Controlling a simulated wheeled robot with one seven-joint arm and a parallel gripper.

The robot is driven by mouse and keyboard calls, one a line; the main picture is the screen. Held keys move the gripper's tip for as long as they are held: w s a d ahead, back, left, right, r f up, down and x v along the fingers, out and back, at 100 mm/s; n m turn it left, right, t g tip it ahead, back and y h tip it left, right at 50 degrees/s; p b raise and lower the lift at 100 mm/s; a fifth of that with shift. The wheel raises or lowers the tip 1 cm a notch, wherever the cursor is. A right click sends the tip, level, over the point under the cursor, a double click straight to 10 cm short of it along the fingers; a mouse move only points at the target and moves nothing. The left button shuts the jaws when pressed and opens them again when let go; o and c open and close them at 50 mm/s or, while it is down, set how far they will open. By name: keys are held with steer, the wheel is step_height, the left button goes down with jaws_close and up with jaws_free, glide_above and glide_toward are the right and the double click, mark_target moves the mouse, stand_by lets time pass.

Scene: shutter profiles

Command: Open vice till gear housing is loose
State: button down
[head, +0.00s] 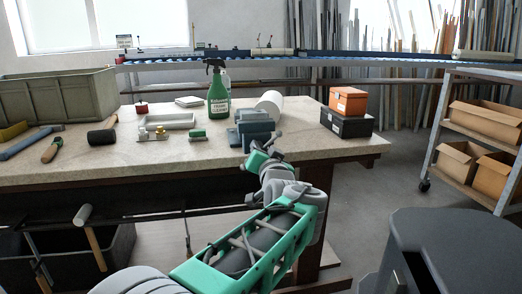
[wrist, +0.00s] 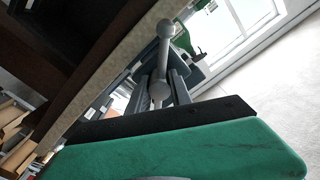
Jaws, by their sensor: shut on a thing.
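The blue-grey vice (head: 252,130) stands at the front edge of the workbench, right of the middle. Its handle (wrist: 164,58), a grey bar with ball ends, shows in the wrist view, where part of the vice body (wrist: 183,72) appears behind it. My gripper (head: 268,150) is at the front of the vice and is shut on the handle.
A grey crate (head: 60,97) stands left. A dark stool (head: 450,235) stands front right; the floor between is clear.

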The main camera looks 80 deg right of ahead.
steer(key=shift+r, duration=0.25)
steer(key=c, duration=1.4)
jaws_free()
steer(key=shift+w, duration=0.1)
steer(key=shift+c, duration=0.2)
steer(key=shift+o, duration=1.4)
steer(key=shift+f, duration=0.2)
steer(key=p+v, duration=0.1)
steer(key=v, duration=0.6)
steer(key=shift+s+a, duration=0.2)
steer(key=shift+a, duration=0.15)
steer(key=shift+c, duration=0.4)
